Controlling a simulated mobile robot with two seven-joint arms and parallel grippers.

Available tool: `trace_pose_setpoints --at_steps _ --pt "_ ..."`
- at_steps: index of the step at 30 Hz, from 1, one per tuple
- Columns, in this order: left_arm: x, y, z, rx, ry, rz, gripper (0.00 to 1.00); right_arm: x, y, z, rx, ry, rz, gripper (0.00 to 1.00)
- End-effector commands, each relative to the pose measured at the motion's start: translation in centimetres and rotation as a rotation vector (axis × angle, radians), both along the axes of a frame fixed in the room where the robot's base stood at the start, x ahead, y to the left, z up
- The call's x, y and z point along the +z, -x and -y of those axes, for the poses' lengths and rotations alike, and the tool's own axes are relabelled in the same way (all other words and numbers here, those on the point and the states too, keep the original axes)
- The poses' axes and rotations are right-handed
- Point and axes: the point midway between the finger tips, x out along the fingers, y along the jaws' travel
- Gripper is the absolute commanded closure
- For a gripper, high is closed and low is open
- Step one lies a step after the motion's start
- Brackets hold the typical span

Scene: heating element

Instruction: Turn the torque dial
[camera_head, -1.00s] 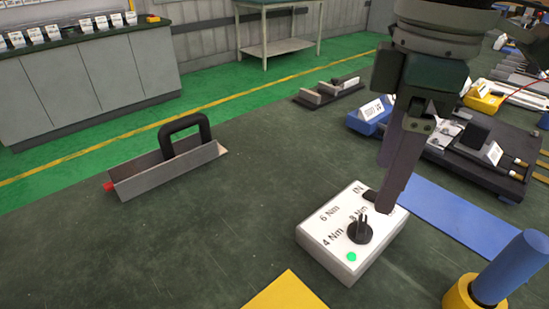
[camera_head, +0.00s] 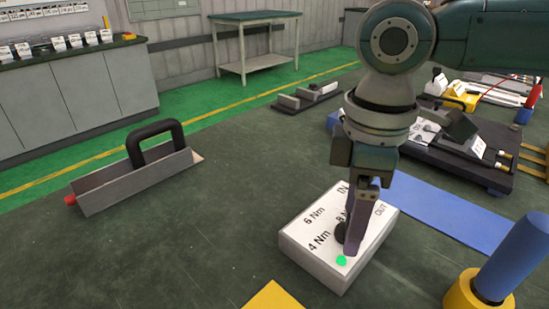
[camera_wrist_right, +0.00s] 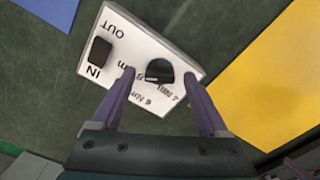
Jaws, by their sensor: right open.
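The white torque box (camera_head: 318,262) sits on the dark green table, marked 4 Nm, 6 Nm, 8 Nm, IN and OUT. Its black dial (camera_head: 340,233) is partly hidden by my right gripper (camera_head: 356,235) in the head view. A green dot (camera_head: 341,260) lies on the box top near the dial. In the right wrist view the dial (camera_wrist_right: 159,71) lies between the two open purple fingers of my right gripper (camera_wrist_right: 165,73), a little beyond their tips. I cannot tell whether they touch it. A black rocker switch (camera_wrist_right: 100,50) is beside IN. My left gripper is out of view.
A grey holder with a black handle (camera_head: 135,180) lies at left. A blue cylinder in a yellow base (camera_head: 463,295) stands at front right. A blue mat (camera_head: 440,213) and a yellow mat (camera_head: 272,298) flank the box. A dark fixture (camera_head: 470,160) lies behind right.

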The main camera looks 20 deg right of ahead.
Motion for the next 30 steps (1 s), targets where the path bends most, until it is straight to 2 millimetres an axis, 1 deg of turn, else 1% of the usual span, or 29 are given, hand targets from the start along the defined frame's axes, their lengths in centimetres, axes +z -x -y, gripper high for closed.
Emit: trace_pose_setpoints --at_steps 5,6,26,30 --pt "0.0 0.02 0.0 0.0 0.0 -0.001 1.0 -0.01 0.01 -0.01 0.0 0.0 0.0 0.22" --pt "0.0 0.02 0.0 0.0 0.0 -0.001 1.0 -0.01 0.01 -0.01 0.0 0.0 0.0 0.25" --pt "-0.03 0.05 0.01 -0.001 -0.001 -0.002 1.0 0.04 0.02 -0.01 0.0 -0.001 -0.001 0.99" --pt "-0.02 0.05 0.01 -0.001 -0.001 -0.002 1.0 0.05 0.02 -0.01 0.001 -0.001 -0.001 1.0"
